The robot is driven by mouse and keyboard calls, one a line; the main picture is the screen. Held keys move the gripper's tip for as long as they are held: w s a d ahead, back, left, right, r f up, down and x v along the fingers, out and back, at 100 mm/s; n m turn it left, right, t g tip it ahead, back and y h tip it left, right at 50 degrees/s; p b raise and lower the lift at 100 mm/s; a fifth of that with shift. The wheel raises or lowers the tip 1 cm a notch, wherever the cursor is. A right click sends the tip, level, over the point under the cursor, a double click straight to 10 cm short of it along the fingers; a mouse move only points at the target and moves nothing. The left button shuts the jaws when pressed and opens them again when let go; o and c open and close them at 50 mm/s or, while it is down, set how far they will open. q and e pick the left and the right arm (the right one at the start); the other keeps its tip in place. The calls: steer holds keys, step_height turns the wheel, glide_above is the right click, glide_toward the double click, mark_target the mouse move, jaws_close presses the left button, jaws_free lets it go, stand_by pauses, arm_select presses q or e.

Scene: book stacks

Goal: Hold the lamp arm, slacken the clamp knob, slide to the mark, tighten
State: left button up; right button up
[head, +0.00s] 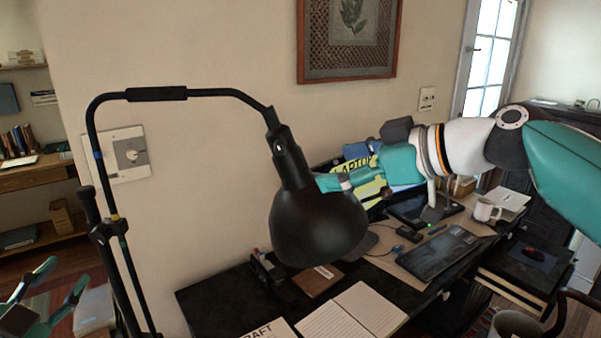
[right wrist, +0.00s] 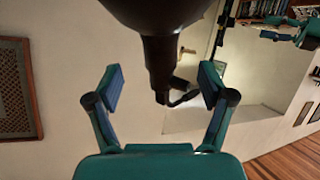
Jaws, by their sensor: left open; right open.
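The black desk lamp has a wide shade (head: 318,225) hanging over the desk and a thin bent lamp arm (head: 205,92) reaching left to a dark upright post. Blue, yellow and green bands show on the thin rods at left; a dark joint (head: 103,230) sits beside them, and I cannot make out a clamp knob. My right gripper (head: 335,182) is at the shade's neck, partly hidden by it. In the right wrist view its open fingers (right wrist: 162,86) stand either side of the dark lamp neck (right wrist: 160,60), apart from it. My left gripper (head: 66,271) is open and empty at lower left.
A wall plate with a round dial (head: 132,155) is close behind the lamp's rods. Shelves stand at far left.

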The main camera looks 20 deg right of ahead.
mark_target(307, 172)
steer(key=x, duration=0.9)
steer(key=shift+w+a+f, duration=0.1)
steer(key=shift+w+f, duration=0.05)
steer(key=shift+w, duration=0.05)
